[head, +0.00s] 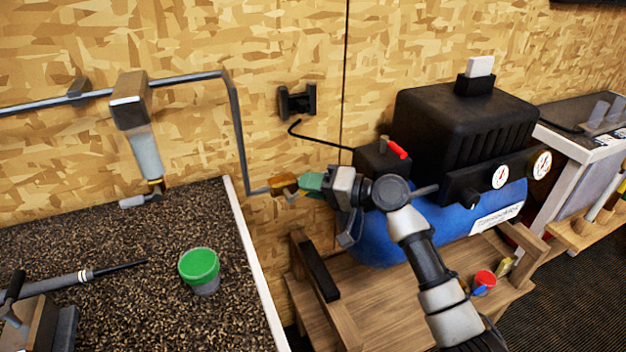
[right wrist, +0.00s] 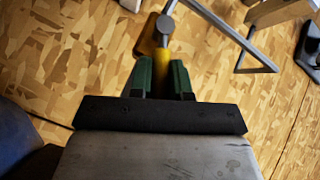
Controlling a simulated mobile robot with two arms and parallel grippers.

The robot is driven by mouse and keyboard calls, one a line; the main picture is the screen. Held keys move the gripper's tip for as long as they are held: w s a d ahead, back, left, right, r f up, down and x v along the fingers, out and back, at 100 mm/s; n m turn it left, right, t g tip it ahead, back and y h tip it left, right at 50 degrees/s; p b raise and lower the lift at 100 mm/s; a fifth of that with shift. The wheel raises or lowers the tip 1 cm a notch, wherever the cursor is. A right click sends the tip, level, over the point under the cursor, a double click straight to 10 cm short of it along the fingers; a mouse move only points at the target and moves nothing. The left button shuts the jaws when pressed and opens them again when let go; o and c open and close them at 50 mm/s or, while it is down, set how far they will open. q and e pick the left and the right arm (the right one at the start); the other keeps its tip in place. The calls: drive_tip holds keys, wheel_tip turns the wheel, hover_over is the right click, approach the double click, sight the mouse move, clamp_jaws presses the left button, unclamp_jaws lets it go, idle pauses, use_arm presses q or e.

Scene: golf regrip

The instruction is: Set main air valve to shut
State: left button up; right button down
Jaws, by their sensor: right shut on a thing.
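The main air valve, with a yellow handle (head: 283,184), sits at the low end of the grey wall pipe (head: 238,130) in the head view. My right gripper (head: 311,182) reaches it from the right with its green fingers. In the right wrist view the yellow handle (right wrist: 161,62) runs from the round grey valve body (right wrist: 165,24) down between the green fingertips of my right gripper (right wrist: 160,78), which are shut on it. The fingers hide the handle's free end. My left gripper is not in view.
A blue air compressor (head: 375,240) with a black top, red switch (head: 397,149) and gauges stands on a wooden stand at right. The speckled bench (head: 120,250) at left holds a green-lidded cup (head: 199,266). A black wall bracket (head: 297,101) is above the valve.

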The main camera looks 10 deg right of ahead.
drive_tip(key=r+n+h+p, duration=0.1)
drive_tip(key=p, duration=0.2)
drive_tip(key=a+r+n+h+p, duration=0.1)
drive_tip(key=h+p, duration=0.1)
drive_tip(key=p, duration=0.2)
drive_tip(key=r+n+g+h+p, duration=0.1)
drive_tip(key=p, duration=0.2)
drive_tip(key=shift+s+a+r+h, duration=0.15)
drive_tip(key=shift+s+a+h, duration=0.1)
drive_tip(key=shift+a+h, duration=0.15)
drive_tip(key=a+n+h+p, duration=0.1)
drive_tip(key=h+p, duration=0.1)
drive_tip(key=p, duration=0.2)
drive_tip(key=a+n+h+p, duration=0.1)
drive_tip(key=h+p, duration=0.1)
drive_tip(key=p, duration=0.2)
drive_tip(key=shift+s+r+n, duration=0.2)
drive_tip(key=shift+n, duration=0.1)
drive_tip(key=shift+a+f+n+h+p, duration=0.1)
drive_tip(key=shift+a+n+h+p, duration=0.4)
drive_tip(key=shift+p, duration=0.55)
drive_tip(key=shift+f+h+p, duration=0.15)
drive_tip(key=shift+h+p, duration=0.15)
drive_tip(key=shift+p, duration=0.05)
drive_tip(key=shift+s, duration=0.1)
drive_tip(key=c, duration=1.1)
unclamp_jaws()
